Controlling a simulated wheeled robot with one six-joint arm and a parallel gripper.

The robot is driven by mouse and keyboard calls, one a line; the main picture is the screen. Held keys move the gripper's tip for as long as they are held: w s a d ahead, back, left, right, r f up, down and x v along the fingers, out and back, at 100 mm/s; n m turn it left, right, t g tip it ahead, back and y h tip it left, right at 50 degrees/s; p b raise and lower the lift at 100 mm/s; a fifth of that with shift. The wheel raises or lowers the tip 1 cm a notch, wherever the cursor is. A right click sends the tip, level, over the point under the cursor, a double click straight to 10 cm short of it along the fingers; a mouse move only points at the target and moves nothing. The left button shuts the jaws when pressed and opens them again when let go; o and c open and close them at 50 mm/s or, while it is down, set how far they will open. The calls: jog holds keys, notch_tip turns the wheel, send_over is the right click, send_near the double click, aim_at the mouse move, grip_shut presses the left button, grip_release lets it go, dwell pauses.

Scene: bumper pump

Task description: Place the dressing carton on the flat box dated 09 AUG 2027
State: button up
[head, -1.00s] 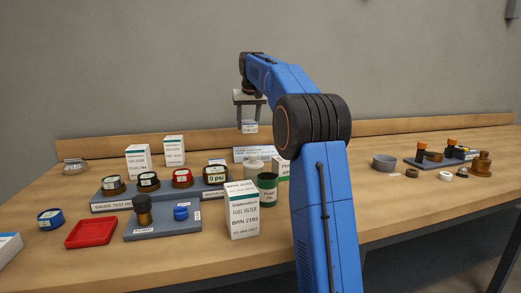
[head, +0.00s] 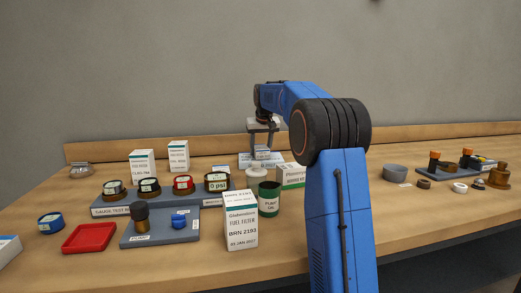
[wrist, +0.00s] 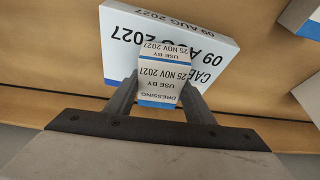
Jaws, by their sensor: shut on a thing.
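The dressing carton (wrist: 160,80) is a small white box with blue bands, marked DRESSING and USE BY 25 NOV 2027. My gripper (wrist: 158,95) is shut on it, one finger at each side; the carton also shows in the head view (head: 262,152).
A green-marked white carton (head: 291,175), a pump oil can (head: 269,198) and a fuel filter box (head: 240,222) stand in front. Another box with a date (wrist: 304,18) shows at the wrist view's upper right. Gauges on a grey stand (head: 120,207) are left.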

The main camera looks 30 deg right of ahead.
jog(key=o, duration=1.1)
jog(key=shift+f, duration=0.1)
jog(key=v, duration=1.2)
jog(key=shift+s, duration=0.1)
